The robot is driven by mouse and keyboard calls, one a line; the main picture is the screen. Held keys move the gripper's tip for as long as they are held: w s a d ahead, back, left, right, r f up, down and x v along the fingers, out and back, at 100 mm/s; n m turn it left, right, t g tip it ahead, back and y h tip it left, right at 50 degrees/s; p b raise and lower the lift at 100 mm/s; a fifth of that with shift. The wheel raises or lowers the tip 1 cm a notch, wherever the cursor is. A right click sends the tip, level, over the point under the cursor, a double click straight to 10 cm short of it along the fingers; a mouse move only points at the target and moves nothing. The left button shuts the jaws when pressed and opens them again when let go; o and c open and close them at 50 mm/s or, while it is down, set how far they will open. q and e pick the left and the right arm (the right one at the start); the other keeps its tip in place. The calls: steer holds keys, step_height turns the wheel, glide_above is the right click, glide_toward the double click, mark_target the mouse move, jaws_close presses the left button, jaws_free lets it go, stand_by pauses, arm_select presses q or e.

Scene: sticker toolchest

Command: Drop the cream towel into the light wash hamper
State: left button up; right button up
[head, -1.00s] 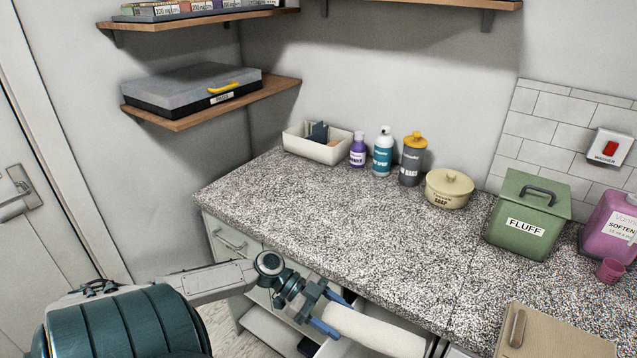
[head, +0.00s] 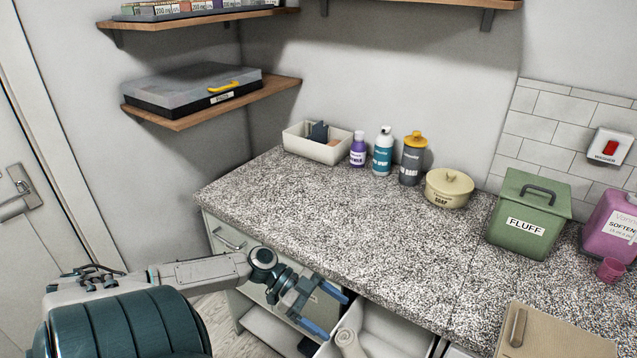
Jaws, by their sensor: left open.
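The cream towel (head: 349,341) is a pale roll at the bottom of the head view. It lies inside a white-walled open bin (head: 392,330) below the counter's front edge, and its lower end is cut off by the frame. No label on the bin is visible, so I cannot tell from its markings which hamper it is. My left gripper (head: 331,314) is open and empty, with blue fingers, above and just left of the towel, apart from it. My right gripper is not in view.
The speckled counter (head: 330,220) overhangs the bin, and its middle is clear. A cream tray (head: 310,149), bottles, a soap pot (head: 449,188) and a green FLUFF box (head: 527,215) stand along the back. A drawer front (head: 232,240) is left of my gripper.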

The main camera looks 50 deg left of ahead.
arm_select(q)
steer(key=p+v, duration=0.3)
steer(key=v, duration=0.5)
steer(key=shift+a, duration=0.35)
steer(key=shift+s, duration=0.1)
steer(key=s+a+f+n+y, duration=0.2)
steer(key=a+f+n+y, duration=0.15)
steer(key=f, duration=0.65)
steer(key=s+a+f+n+y, duration=0.3)
steer(key=a+f, duration=0.2)
steer(key=f, duration=0.4)
steer(key=s+a+f+n+g+y, duration=0.1)
steer(key=s+f+n+y, duration=0.1)
steer(key=s+f, duration=0.5)
steer(key=s+f+n+y, duration=0.3)
steer(key=f, duration=0.8)
steer(key=s+d+f+n+g+y, duration=0.1)
steer(key=s+d+f+g+y, duration=0.1)
steer(key=s+d+f, duration=0.85)
steer(key=d+f, duration=0.1)
steer(key=d, duration=0.3)
steer(key=s+d+f, duration=0.4)
steer(key=d+f, duration=0.1)
steer(key=d, duration=0.3)
steer(key=shift+d+f+n+g+b, duration=0.25)
steer(key=shift+d+n+g+b, duration=0.1)
steer(key=shift+g+b, duration=0.1)
